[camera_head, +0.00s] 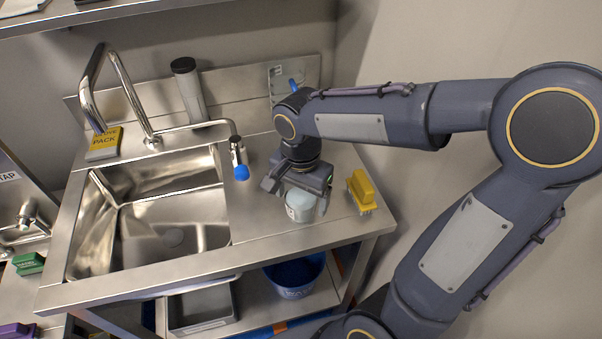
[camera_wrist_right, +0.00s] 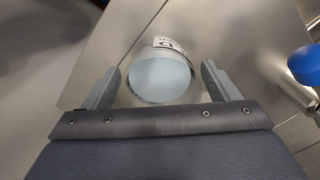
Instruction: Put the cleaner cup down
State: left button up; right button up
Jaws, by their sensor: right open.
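The cleaner cup (camera_head: 299,206) is a pale blue-white cup with a label, standing on the steel drainboard right of the sink. In the right wrist view the cup (camera_wrist_right: 161,79) shows from above, with pale blue inside and part of its label at the far side. My right gripper (camera_head: 297,193) is over the cup. Its two grey fingers (camera_wrist_right: 160,84) stand apart, one on each side of the cup, with a gap visible on both sides. The cup's underside is hidden. My left gripper is not in view.
A yellow brush (camera_head: 361,192) stands close to the right of the cup. The sink basin (camera_head: 150,222) lies left, with a blue-tipped tap (camera_head: 240,166) between. A grey cylinder (camera_head: 189,90) stands behind. The drainboard's front edge is close; a blue bucket (camera_head: 297,275) is below.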

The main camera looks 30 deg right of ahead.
notch_tip(320, 180, up, 10)
jog(key=p, duration=0.1)
jog(key=shift+r, duration=0.2)
jog(key=shift+a, duration=0.1)
dwell(0.4)
